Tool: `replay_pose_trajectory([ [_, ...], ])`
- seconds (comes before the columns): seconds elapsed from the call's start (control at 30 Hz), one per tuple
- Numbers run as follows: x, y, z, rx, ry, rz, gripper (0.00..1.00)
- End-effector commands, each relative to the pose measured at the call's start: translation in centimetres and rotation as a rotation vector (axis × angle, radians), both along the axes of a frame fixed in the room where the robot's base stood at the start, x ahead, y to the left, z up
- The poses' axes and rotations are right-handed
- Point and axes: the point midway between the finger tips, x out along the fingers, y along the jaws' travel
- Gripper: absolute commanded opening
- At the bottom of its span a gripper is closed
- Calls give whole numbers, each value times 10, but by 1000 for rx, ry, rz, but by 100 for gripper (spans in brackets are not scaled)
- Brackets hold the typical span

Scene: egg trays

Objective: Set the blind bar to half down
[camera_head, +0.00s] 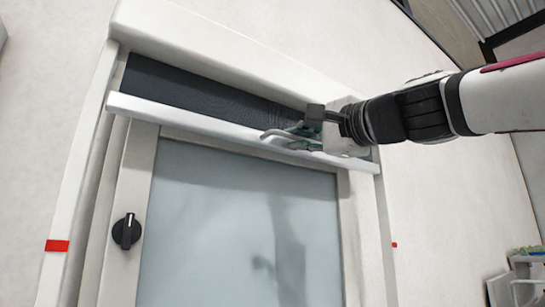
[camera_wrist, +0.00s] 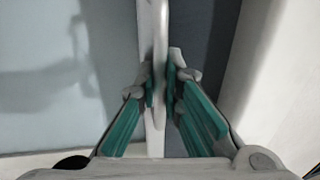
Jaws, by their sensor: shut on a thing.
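The blind bar (camera_head: 190,120) is a long white bar at the lower edge of the dark blind (camera_head: 190,88), across the top of the window. The bar sits near the top of the frame, well above the red marks. My gripper (camera_head: 292,134) is at the right part of the bar. In the wrist view my gripper (camera_wrist: 160,85) has its green-padded fingers on both sides of a pale handle-like part (camera_wrist: 160,30) of the bar, shut on it. The exact finger contact is partly hidden by the gripper.
Red marks are on the left (camera_head: 57,246) and right (camera_head: 394,245) of the frame. A black knob (camera_head: 126,231) is on the left of the window's inner frame. The frosted pane (camera_head: 230,220) below the bar is clear. A white rack (camera_head: 528,275) stands at lower right.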

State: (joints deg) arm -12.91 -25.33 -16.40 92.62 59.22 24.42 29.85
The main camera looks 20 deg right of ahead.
Motion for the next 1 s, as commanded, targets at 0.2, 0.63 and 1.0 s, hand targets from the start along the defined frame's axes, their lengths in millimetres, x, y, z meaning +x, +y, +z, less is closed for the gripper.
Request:
replay_pose_trajectory([
  [0.2,3,0,-55,0,-1,0,0],
  [0.63,2,0,-142,0,0,0,0],
  [1.0,1,0,-186,0,1,0,0],
])
